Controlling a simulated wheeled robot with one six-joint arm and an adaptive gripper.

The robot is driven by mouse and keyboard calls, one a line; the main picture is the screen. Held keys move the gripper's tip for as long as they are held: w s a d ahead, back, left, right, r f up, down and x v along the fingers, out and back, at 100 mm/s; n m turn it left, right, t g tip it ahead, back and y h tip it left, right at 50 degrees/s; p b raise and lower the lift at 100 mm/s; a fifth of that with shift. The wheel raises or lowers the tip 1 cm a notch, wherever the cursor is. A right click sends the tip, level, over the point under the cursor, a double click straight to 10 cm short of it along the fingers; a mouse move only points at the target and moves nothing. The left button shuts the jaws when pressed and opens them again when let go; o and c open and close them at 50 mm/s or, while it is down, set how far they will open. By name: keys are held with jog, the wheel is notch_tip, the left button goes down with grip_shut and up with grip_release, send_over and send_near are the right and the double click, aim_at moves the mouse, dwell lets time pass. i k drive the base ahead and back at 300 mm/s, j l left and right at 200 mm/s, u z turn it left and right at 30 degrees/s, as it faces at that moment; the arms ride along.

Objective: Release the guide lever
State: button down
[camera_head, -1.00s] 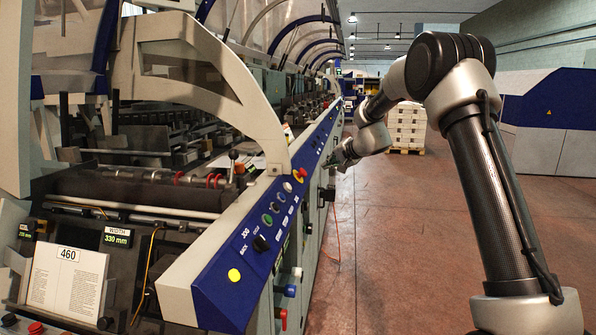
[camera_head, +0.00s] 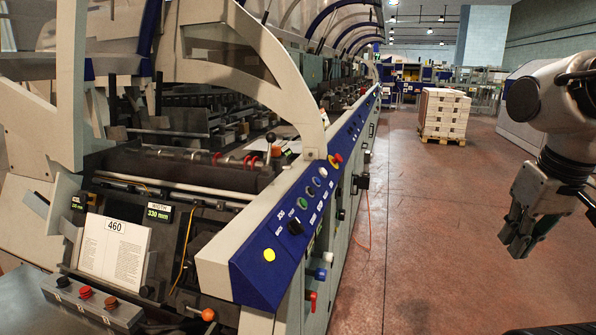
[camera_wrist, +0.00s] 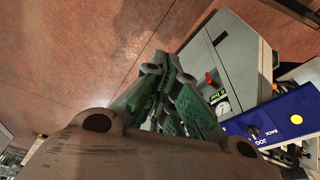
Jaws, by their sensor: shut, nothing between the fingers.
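My gripper (camera_head: 517,243) hangs at the right over the open floor, clear of the machine, with its fingers pointing down. It is shut and empty; in the wrist view its green-padded fingers (camera_wrist: 168,82) are together. No lever is labelled as the guide lever, so I cannot tell which it is. A black-knobbed lever (camera_head: 271,145) stands upright behind the control panel. A red handle (camera_head: 312,300) and a blue handle (camera_head: 319,274) sit low on the machine's side. An orange knob (camera_head: 208,314) shows at the front. A red handle (camera_wrist: 209,78) also shows in the wrist view.
The blue control panel (camera_head: 290,225) slopes along the machine's right side. A card marked 460 (camera_head: 113,248) and a button box (camera_head: 92,303) stand at the front left. A loaded pallet (camera_head: 444,114) is at the back. The floor (camera_head: 425,220) between machine and arm is clear.

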aim_at(207, 315)
jog(key=u, duration=1.25)
jog(key=j, duration=0.35)
jog(key=k+j, duration=0.15)
jog(key=j, duration=0.2)
